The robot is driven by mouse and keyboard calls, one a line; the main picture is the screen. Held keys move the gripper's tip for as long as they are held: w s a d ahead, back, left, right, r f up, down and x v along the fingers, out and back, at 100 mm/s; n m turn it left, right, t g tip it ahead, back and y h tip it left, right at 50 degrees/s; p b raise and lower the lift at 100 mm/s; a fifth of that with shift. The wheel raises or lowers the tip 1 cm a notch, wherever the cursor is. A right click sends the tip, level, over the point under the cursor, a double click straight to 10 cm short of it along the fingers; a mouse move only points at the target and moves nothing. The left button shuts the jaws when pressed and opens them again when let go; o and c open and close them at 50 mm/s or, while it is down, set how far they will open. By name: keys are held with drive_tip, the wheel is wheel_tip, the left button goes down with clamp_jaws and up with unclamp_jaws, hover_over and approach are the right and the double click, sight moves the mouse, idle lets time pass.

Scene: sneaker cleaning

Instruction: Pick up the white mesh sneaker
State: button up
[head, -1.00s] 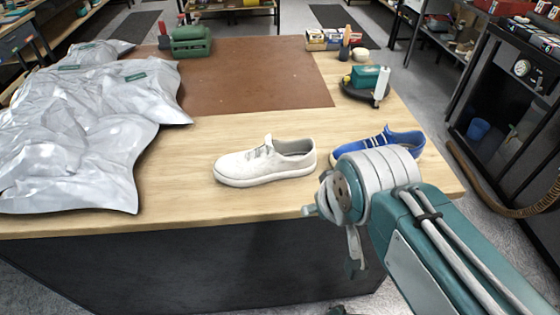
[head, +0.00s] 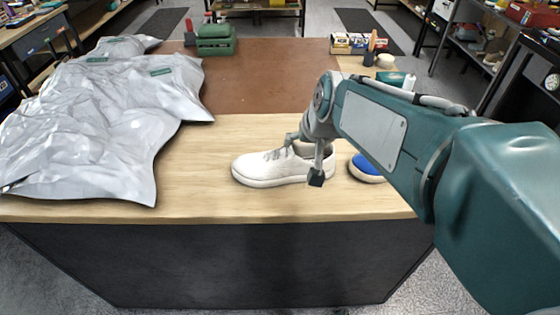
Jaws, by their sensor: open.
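The white mesh sneaker (head: 262,168) stands upright on the light wooden table, toe to the left, with grey laces. My gripper (head: 306,160) is open at the sneaker's heel end. One dark-tipped finger hangs down in front of the heel's near side. Another part of the gripper shows near the shoe's opening. The gripper and arm hide part of the heel and collar. I cannot tell whether a finger touches the shoe.
Crumpled silvery bags (head: 95,130) cover the table's left side. A brown mat (head: 265,85) lies behind. The wood left of the white sneaker is clear.

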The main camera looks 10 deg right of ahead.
approach(284, 158)
wheel_tip(284, 158, up, 2)
drive_tip(key=w+d, duration=0.2)
drive_tip(key=shift+m, duration=0.4)
drive_tip(key=x, duration=1)
drive_tip(key=shift+w+a+f, duration=0.2)
drive_tip(key=shift+a+f, duration=0.05)
drive_tip(key=shift+a, duration=0.05)
drive_tip(key=shift+c, duration=0.3)
clamp_jaws()
